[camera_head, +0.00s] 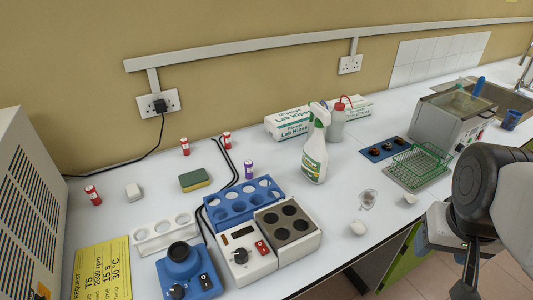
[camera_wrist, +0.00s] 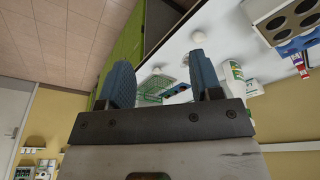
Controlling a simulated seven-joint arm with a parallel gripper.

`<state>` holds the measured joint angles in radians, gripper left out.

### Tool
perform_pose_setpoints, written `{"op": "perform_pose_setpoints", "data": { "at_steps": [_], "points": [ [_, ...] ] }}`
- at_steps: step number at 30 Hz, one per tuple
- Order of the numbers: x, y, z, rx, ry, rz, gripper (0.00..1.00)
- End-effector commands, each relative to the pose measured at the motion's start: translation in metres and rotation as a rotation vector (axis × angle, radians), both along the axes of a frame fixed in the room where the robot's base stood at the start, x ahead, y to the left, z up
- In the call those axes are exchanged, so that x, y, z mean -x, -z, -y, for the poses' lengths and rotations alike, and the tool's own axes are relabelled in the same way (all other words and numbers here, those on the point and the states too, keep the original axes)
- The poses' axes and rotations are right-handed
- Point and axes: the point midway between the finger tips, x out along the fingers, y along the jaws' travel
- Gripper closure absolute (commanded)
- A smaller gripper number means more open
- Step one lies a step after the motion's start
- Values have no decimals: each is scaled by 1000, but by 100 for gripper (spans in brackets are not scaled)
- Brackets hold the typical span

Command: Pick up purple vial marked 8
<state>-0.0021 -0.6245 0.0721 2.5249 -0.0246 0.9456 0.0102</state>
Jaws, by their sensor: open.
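The purple vial (camera_head: 248,169) stands upright on the white bench, just behind the blue rack (camera_head: 229,212). Its number is too small to read. My gripper (camera_wrist: 160,80) is open and empty in the wrist view, with its two blue fingers apart. In the head view my arm is at the lower right, beyond the front edge of the bench and far to the right of the vial.
A spray bottle (camera_head: 315,155) stands right of the purple vial. A heater block (camera_head: 288,224), blue mixer (camera_head: 187,268) and white rack (camera_head: 160,236) are in front. A black cable (camera_head: 222,160) runs close to the vial's left.

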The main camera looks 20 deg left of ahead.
Motion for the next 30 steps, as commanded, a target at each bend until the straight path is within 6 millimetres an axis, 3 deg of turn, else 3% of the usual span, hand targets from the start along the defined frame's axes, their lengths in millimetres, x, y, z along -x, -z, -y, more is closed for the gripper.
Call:
{"op": "perform_pose_setpoints", "data": {
  "at_steps": [5, 14, 23, 30],
  "points": [
    [-15, 1, -5, 52, -85, -35, 41],
    [-64, 5, -28, 223, -354, -130, 41],
    [-120, 15, -66, 419, -654, -224, 41],
    [-163, 28, -110, 582, -891, -293, 41]
  ]
}}
